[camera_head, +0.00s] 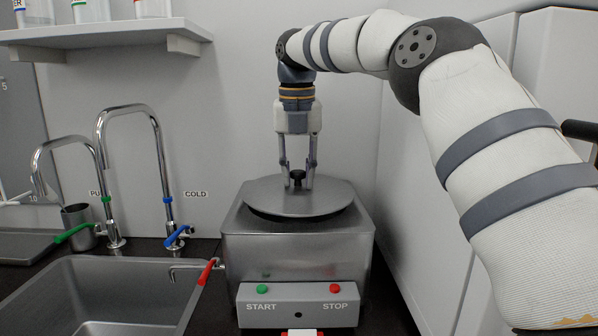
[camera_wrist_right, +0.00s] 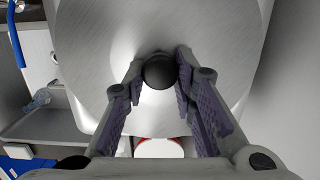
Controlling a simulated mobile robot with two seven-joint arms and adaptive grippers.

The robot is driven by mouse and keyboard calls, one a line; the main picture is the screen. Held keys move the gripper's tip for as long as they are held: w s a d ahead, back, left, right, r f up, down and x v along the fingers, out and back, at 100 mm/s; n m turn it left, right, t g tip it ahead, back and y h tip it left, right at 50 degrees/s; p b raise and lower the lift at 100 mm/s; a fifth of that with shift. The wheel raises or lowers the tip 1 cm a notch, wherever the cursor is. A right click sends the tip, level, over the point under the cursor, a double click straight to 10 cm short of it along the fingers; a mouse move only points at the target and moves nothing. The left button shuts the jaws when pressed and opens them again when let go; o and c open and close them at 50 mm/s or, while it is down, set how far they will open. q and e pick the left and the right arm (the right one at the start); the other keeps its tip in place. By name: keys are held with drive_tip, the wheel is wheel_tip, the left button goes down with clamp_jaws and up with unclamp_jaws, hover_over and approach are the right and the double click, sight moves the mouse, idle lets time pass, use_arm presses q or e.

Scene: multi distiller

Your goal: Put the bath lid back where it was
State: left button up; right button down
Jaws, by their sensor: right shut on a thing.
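The bath lid (camera_head: 270,197) is a round grey metal disc with a black knob (camera_head: 297,177) in its middle. It lies over the top of the metal bath (camera_head: 300,243), roughly level, with a dark gap showing under its front edge. I cannot tell whether it rests fully on the bath. My right gripper (camera_head: 297,175) points straight down and is shut on the knob. In the right wrist view the fingers (camera_wrist_right: 160,72) are on both sides of the black knob, with the brushed lid (camera_wrist_right: 225,50) below. My left gripper is not in view.
The bath's front panel (camera_head: 298,305) has a green START and a red STOP button. A red-handled tap (camera_head: 207,271) sticks out at its left. Left are a sink (camera_head: 40,290), two tall faucets (camera_head: 155,125) and a metal cup (camera_head: 78,222). A shelf (camera_head: 110,32) hangs above; white cabinets (camera_head: 425,180) stand right.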

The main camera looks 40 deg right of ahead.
sight(297, 173)
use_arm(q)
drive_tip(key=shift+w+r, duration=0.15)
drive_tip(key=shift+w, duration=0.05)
use_arm(e)
drive_tip(key=shift+f, duration=0.5)
drive_tip(key=shift+f, duration=0.15)
drive_tip(key=c, duration=1.3)
unclamp_jaws()
drive_tip(key=shift+w, duration=0.1)
drive_tip(key=shift+r, duration=0.25)
drive_tip(key=r, duration=0.2)
drive_tip(key=r+b, duration=0.1)
drive_tip(key=r, duration=0.3)
drive_tip(key=shift+a, duration=0.25)
drive_tip(key=shift+s+r, duration=0.2)
drive_tip(key=shift+r, duration=0.5)
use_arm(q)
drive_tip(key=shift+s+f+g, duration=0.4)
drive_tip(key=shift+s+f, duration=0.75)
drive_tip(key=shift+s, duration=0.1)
use_arm(e)
drive_tip(key=shift+s+a+r, duration=0.1)
drive_tip(key=shift+s+r, duration=0.05)
drive_tip(key=shift+r, duration=0.15)
